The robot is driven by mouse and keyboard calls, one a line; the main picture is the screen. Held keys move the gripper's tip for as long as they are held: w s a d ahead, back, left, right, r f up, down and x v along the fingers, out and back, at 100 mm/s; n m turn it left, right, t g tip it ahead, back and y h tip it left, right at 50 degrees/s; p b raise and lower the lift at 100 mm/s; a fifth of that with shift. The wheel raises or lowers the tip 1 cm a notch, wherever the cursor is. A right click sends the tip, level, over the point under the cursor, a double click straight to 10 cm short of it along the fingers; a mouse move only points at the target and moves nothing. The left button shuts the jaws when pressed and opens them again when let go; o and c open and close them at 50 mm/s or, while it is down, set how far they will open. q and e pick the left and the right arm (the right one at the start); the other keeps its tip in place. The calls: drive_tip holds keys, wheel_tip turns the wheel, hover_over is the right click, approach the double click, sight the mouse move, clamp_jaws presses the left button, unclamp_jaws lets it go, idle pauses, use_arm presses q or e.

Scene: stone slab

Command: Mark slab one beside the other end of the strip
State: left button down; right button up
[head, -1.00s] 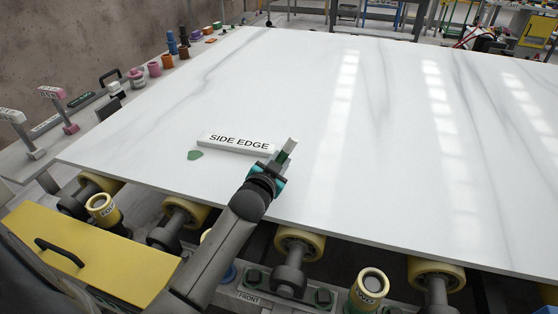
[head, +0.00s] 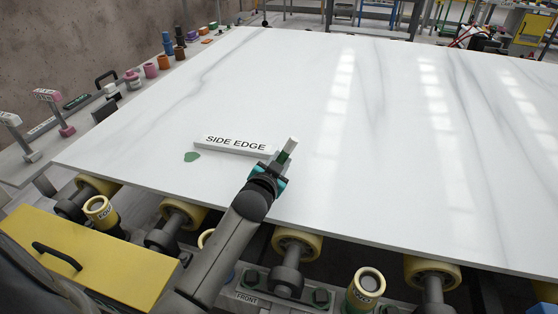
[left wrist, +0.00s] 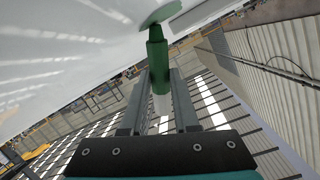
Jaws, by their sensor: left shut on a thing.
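The large white veined slab (head: 400,150) lies flat on rollers. A white strip (head: 236,144) lettered "SIDE EDGE" lies on it near the front edge. A green mark (head: 192,157) is on the slab beside the strip's left end. My left gripper (head: 275,166) is at the strip's right end, shut on a green and white marker (head: 289,148). In the left wrist view, the marker (left wrist: 157,55) stands between the fingers, with a green patch (left wrist: 160,14) at its tip. I cannot tell whether that patch is on the slab. My right gripper is not in view.
A yellow box (head: 75,255) with a handle stands at front left. Yellow rollers (head: 296,244) run under the slab's front edge. Stamps (head: 55,110), pots and bottles line the ledge at left. The slab behind and right of my gripper is clear.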

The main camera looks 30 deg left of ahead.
sight(287, 149)
use_arm(q)
drive_tip(key=shift+w+d, duration=0.1)
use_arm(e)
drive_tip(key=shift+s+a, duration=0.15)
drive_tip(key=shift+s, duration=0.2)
use_arm(q)
drive_tip(key=shift+w+d+f, duration=0.1)
drive_tip(key=shift+w+d, duration=0.05)
drive_tip(key=shift+d, duration=0.05)
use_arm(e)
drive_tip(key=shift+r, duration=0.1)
use_arm(q)
drive_tip(key=shift+w+d, duration=0.2)
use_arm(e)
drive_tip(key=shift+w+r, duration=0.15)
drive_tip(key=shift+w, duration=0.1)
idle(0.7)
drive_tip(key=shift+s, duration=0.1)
use_arm(q)
wheel_tip(287, 149, up, 3)
drive_tip(key=p, duration=0.4)
wheel_tip(287, 149, up, 4)
drive_tip(key=p, duration=0.4)
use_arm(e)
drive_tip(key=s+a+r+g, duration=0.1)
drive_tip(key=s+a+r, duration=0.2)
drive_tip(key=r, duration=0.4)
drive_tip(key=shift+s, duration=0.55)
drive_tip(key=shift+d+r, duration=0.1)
